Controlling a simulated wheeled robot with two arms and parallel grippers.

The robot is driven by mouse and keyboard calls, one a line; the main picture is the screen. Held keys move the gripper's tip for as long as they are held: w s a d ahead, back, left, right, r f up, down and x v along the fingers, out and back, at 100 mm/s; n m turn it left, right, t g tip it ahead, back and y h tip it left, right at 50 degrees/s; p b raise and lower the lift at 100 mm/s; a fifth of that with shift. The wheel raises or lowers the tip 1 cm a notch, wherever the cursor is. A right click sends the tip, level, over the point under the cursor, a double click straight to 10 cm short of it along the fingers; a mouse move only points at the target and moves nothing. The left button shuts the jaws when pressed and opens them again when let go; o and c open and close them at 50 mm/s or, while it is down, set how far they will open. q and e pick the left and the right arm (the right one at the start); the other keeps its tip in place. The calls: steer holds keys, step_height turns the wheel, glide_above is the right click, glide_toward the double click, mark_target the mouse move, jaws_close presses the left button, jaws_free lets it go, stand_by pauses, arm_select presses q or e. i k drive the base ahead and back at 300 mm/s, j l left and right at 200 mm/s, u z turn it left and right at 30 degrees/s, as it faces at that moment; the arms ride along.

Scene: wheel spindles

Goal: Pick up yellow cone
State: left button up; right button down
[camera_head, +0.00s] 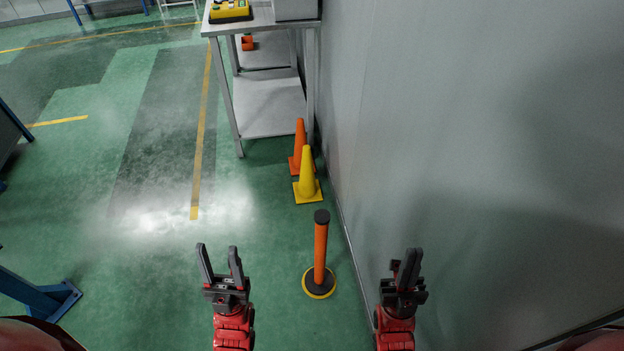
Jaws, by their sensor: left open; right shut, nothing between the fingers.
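The yellow cone (307,178) stands upright on the green floor, close to the grey wall on its right. An orange cone (299,150) stands just behind it, partly covered by it. My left gripper (220,256) is open and empty, in the foreground left of and nearer than the yellow cone. My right gripper (404,264) is shut and empty, in the foreground on the right, in front of the grey wall. Both grippers are well apart from the cone.
An orange post (320,250) with a round black and yellow base stands between my grippers and the yellow cone. A metal shelf table (268,105) is behind the cones. The grey wall (450,130) bounds the right side. Open floor (150,190) lies to the left.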

mark_target(307, 189)
steer(key=i+j+u, duration=0.1)
steer(key=u, duration=0.15)
steer(key=i+j+u, duration=0.3)
steer(key=i, duration=0.4)
steer(key=i+u, duration=0.3)
steer(key=i, duration=0.4)
steer(key=i+j+z, duration=0.1)
steer(key=i+z, duration=0.35)
steer(key=i+j+z, duration=0.25)
steer(key=i+z, duration=0.15)
steer(key=i+j+z, duration=0.7)
steer(key=j+z, duration=0.2)
